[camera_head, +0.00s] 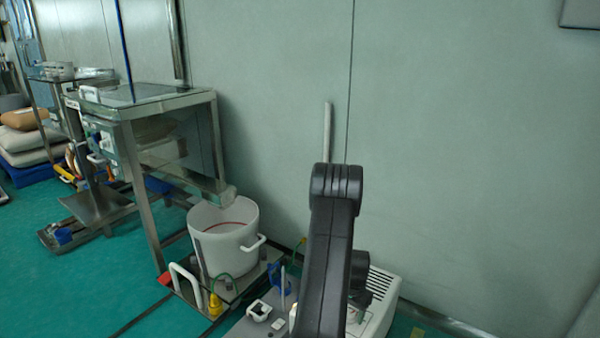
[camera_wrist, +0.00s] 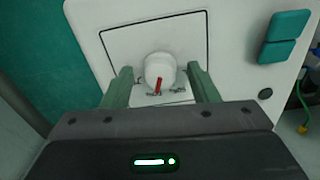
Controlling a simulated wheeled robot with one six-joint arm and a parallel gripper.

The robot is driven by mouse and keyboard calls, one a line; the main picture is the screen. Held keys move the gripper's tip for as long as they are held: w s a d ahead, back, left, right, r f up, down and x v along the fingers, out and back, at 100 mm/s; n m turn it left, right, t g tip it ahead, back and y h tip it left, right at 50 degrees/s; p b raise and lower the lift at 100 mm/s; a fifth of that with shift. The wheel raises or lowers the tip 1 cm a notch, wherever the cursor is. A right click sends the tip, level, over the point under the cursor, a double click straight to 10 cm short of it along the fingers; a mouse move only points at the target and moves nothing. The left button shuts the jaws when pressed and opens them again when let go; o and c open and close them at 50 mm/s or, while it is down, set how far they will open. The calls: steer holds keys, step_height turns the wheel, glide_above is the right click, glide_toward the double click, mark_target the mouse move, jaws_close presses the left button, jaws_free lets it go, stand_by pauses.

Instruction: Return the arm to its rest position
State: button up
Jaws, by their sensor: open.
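My arm (camera_head: 332,240) rises in the foreground of the head view, dark and folded, with its bend near the middle of the picture. My gripper (camera_wrist: 160,76) shows in the wrist view with its two grey-green fingers spread apart. Nothing is held between the fingers. Beyond them is a round white part (camera_wrist: 160,68) with a red mark, on a white panel (camera_wrist: 225,20) with a black outlined square. I cannot tell how far the fingers are from it. The gripper itself is not visible in the head view.
A white bucket (camera_head: 213,250) stands on a low platform left of my arm, below a metal chute (camera_head: 205,187). A steel-framed machine (camera_head: 146,104) stands behind it. A pale wall (camera_head: 460,150) runs behind my arm. Green floor (camera_head: 60,290) is clear at lower left.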

steer(key=m, duration=0.3)
step_height(320, 180, up, 12)
steer(key=p, duration=0.3)
steer(key=shift+p, duration=0.4)
steer(key=shift+r, duration=0.1)
